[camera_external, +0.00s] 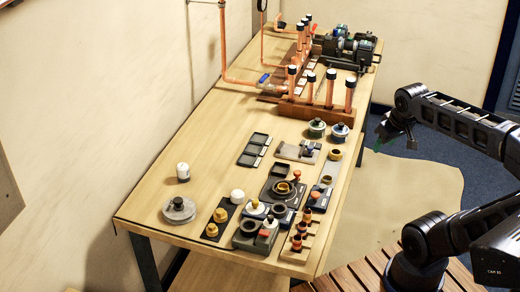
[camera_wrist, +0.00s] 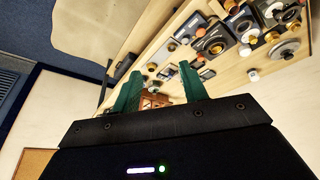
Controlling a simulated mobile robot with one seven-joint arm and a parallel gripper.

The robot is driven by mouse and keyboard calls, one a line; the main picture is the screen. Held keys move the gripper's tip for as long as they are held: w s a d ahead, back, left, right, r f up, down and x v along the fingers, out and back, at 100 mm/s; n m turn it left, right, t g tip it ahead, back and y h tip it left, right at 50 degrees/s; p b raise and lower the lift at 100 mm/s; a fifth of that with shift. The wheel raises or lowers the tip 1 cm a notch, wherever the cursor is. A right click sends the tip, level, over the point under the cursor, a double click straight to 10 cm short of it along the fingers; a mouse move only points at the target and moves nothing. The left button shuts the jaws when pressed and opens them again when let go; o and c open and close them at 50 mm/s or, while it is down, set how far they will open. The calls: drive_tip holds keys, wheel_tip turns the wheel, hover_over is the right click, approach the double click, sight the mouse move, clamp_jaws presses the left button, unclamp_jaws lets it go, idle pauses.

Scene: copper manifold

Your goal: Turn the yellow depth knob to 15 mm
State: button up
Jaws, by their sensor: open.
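Several small yellow or brass parts sit on the wooden bench. Two yellow knob-like pieces (camera_external: 220,215) stand on a dark plate near the front, and a yellow ring-like part (camera_external: 335,155) is at the right edge. I cannot tell which is the depth knob, and no 15 mm scale is readable. My gripper (camera_external: 385,135) hangs in the air to the right of the bench, apart from everything on it. In the wrist view its two green fingers (camera_wrist: 158,82) are spread with nothing held between them. The bench parts appear beyond them, tilted and small.
The bench (camera_external: 190,140) carries a copper pipe manifold (camera_external: 320,112) at the back and crowded fixtures at the front right. A white cylinder (camera_external: 183,171) and a grey disc (camera_external: 179,210) stand at the left. The bench's middle left is clear.

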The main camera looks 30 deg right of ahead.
drive_tip(key=w+a+n+g, duration=0.1)
drive_tip(key=w+a+n, duration=0.45)
drive_tip(key=w, duration=0.25)
drive_tip(key=n+g, duration=0.3)
drive_tip(key=n, duration=1.1)
hover_over(255, 201)
wheel_tip(255, 201, down, 15)
wheel_tip(255, 201, down, 10)
drive_tip(key=shift+w, duration=0.1)
drive_tip(key=shift+c, duration=0.4)
clamp_jaws()
